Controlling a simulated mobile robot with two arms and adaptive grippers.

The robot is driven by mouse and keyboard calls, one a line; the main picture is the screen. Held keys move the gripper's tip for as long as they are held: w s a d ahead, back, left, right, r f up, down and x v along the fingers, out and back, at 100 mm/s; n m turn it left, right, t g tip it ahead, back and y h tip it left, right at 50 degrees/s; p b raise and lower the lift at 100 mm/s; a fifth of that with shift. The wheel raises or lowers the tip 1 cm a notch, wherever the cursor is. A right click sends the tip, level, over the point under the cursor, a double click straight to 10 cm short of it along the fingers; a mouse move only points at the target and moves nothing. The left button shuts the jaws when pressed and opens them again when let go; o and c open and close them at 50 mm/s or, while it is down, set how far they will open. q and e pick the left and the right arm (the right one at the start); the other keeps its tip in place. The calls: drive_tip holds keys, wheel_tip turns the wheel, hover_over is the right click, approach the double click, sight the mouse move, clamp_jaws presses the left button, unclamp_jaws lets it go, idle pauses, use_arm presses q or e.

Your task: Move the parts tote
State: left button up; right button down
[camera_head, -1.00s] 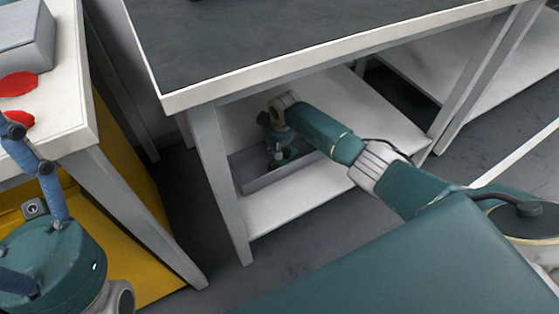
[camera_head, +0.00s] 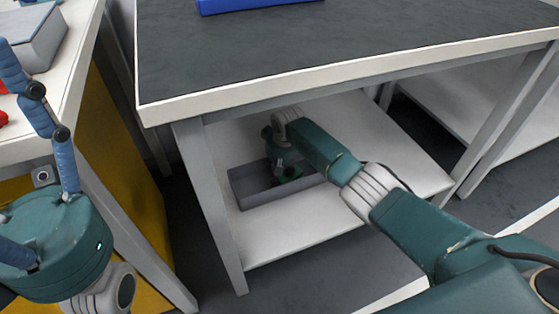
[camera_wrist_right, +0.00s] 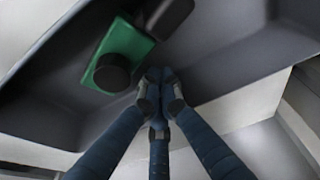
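The parts tote (camera_head: 270,194) is a grey open bin on the white lower shelf under the dark-topped bench. Its inner wall (camera_wrist_right: 215,72) fills much of the right wrist view. Inside lies a green part (camera_wrist_right: 121,53) with a black round knob, beside another dark part. My right gripper (camera_wrist_right: 159,98) reaches under the bench to the tote. Its blue fingers come together at the tote's rim and look shut on the wall; the exact contact is partly hidden. My left gripper (camera_head: 32,150), at the left edge, has its blue fingers spread and holds nothing visible.
The bench top (camera_head: 330,45) overhangs my right arm, and a bench leg (camera_head: 212,205) stands left of the tote. The lower shelf (camera_head: 390,150) is bare to the right. A blue bin (camera_head: 255,5) sits on the bench top. A grey box (camera_head: 38,38) is on the left table.

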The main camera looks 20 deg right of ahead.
drive_tip(key=v, duration=1.1)
drive_tip(key=shift+r, duration=0.35)
drive_tip(key=shift+s, duration=0.15)
